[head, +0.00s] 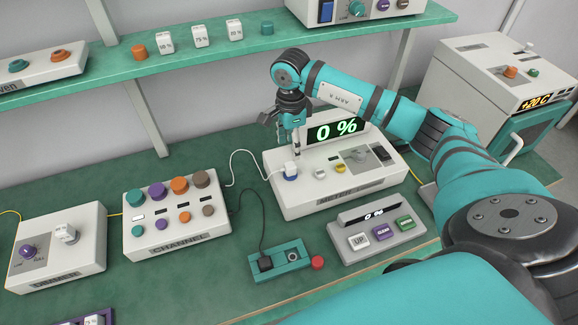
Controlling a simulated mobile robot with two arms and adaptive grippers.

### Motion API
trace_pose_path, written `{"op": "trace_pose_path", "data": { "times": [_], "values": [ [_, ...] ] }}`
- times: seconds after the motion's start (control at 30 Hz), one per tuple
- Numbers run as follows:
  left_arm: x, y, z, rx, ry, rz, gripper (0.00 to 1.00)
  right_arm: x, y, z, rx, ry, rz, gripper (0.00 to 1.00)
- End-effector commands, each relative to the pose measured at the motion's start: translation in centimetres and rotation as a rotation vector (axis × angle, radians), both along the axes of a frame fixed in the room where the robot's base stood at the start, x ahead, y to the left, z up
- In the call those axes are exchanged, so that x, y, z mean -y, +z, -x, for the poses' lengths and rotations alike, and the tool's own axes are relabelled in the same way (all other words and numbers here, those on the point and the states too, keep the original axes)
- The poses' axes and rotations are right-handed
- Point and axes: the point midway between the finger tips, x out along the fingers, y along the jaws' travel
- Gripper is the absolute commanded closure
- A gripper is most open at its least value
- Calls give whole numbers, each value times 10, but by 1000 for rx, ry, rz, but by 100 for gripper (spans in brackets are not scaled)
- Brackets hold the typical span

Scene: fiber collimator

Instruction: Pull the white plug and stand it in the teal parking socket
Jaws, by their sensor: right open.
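The white plug (290,168) stands in a blue-ringed socket at the left part of the meter box (322,208). A white cord curves away from it to the left. The teal parking socket (279,258) is a low block on the bench in front of the meter. A black plug (265,263) with a black cord sits at its left end, and a round hole (292,256) shows empty beside it. My right gripper (288,142) points down just above the white plug, open; I cannot tell whether its fingers touch the plug. My left gripper is not in view.
A small panel with UP, CLEAR and another button (376,238) stands to the right. The channel box (176,218) is to the left. My right arm crosses above the meter, whose display reads 0 %.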

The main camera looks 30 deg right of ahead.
Motion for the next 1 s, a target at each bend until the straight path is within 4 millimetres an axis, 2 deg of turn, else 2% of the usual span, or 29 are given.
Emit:
{"op": "trace_pose_path", "data": {
  "times": [0.27,0.47,0.77,1.0],
  "values": [
    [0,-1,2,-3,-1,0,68,-1,-2,0,1,0,-4,48],
    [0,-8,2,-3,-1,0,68,-2,-13,0,0,0,-4,48],
    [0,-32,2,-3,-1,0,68,-2,-53,0,0,1,-6,48],
    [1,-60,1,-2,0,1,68,-1,-85,0,1,0,-4,48]
  ]
}}
